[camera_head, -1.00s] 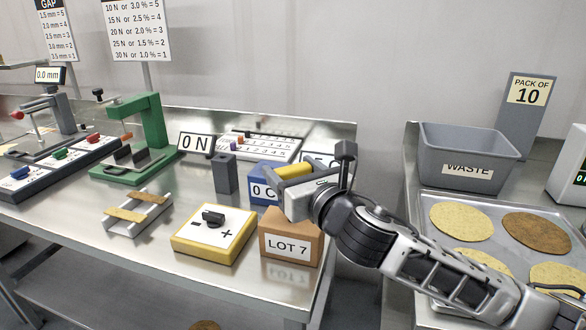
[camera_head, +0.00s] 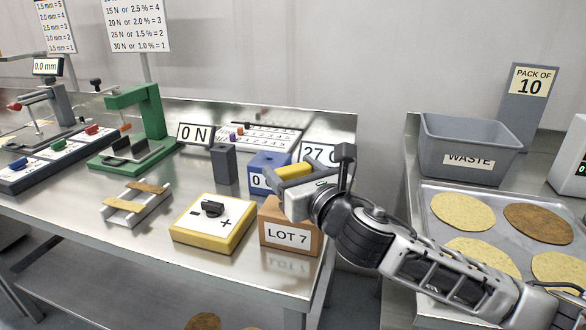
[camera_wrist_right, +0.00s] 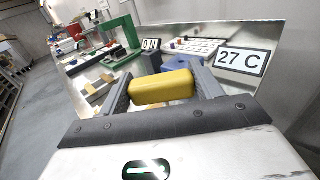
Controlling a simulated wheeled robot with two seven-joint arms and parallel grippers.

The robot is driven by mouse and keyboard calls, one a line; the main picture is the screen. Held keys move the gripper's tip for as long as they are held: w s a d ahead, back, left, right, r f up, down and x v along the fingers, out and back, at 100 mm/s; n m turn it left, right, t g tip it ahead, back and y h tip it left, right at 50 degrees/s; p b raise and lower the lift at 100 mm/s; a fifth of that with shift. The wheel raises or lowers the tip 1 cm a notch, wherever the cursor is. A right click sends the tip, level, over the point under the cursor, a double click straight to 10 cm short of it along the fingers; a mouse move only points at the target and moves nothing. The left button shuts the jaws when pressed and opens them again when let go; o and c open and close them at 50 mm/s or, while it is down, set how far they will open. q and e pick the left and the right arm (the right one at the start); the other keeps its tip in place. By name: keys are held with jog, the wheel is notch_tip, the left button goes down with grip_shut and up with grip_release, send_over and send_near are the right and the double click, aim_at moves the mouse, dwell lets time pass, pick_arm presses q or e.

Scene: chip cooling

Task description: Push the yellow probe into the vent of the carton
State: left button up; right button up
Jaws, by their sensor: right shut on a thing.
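The yellow probe (camera_head: 295,171) is held between the fingers of my right gripper (camera_head: 290,176), which is shut on it. In the right wrist view the probe (camera_wrist_right: 162,88) lies crosswise between the two dark fingers. The brown carton (camera_head: 277,213), labelled LOT 7, stands at the table's front right corner. In the head view my right gripper overlaps the carton's upper right part. The probe appears above the carton, and I cannot tell whether anything touches. The vent cannot be made out. My left gripper is not in view.
A blue box (camera_head: 262,166) stands just behind the carton, with a 27 C display (camera_head: 318,152) behind it. A yellow-edged plus/minus box (camera_head: 212,223) is left of the carton, a grey block (camera_head: 223,164) behind that. A grey waste bin (camera_head: 470,145) stands right.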

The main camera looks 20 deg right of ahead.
jog(key=shift+f, duration=0.15)
jog(key=o, duration=1.1)
jog(key=shift+s, duration=0.15)
pick_arm(q)
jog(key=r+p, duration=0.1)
jog(key=p, duration=0.1)
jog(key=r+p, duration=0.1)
jog(key=p, duration=0.2)
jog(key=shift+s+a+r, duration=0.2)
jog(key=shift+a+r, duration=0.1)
pick_arm(e)
jog(key=s+d, duration=0.1)
jog(key=s, duration=0.4)
jog(key=s+d, duration=0.1)
jog(key=s, duration=0.4)
jog(key=s+d, duration=0.1)
jog(key=s, duration=0.4)
jog(key=shift+s, duration=0.2)
